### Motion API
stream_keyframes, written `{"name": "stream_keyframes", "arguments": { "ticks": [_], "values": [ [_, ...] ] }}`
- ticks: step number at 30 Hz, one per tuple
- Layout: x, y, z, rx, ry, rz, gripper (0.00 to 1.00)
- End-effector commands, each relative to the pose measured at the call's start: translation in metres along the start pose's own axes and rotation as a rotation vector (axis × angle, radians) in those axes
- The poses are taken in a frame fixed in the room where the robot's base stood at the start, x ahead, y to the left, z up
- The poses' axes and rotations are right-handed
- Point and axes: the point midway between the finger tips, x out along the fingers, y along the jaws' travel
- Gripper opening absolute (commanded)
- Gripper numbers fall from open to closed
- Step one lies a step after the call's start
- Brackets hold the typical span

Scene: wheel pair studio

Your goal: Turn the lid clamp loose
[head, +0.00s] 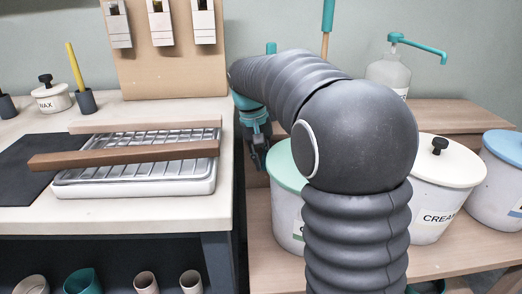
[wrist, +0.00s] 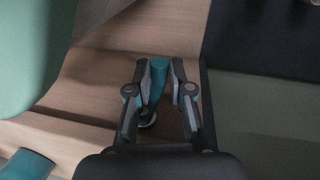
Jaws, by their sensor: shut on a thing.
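My gripper (wrist: 159,68) points down beside the bucket with the pale green lid (head: 286,168). In the wrist view its two fingers are shut on a teal lever-like piece, which looks like the lid clamp (wrist: 156,82). The lower end of the piece is partly hidden between the fingers. The green lid also shows in the wrist view (wrist: 30,50), to the left of the fingers and apart from them. In the head view my gripper (head: 258,158) is small and dark at the left of this bucket, and my arm covers the bucket's right part.
The white bench (head: 150,215) stands close on the left, with a wooden bar (head: 125,154) across a metal tray (head: 140,187). The cream-lidded bucket (head: 437,205) and blue-lidded bucket (head: 495,190) stand on the wooden shelf to the right. A pump bottle (head: 388,75) stands behind.

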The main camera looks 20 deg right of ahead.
Motion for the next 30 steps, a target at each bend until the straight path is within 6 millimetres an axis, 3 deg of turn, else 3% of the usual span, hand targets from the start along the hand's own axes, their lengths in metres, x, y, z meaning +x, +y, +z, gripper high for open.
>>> {"name": "stream_keyframes", "arguments": {
  "ticks": [12, 13, 15, 16, 25, 30],
  "values": [
    [0.001, 0.001, 0.0, 0.0, 0.0, 0.033, 0.0],
    [0.001, 0.001, 0.0, 0.0, 0.0, 0.033, 0.25],
    [0.001, 0.001, 0.0, 0.0, 0.0, 0.033, 0.43],
    [0.001, 0.001, 0.0, 0.0, 0.0, 0.033, 0.44],
    [-0.001, 0.001, 0.0, 0.001, 0.0, 0.032, 0.44],
    [-0.015, 0.0, -0.001, 0.001, 0.002, 0.032, 0.44]
  ]
}}
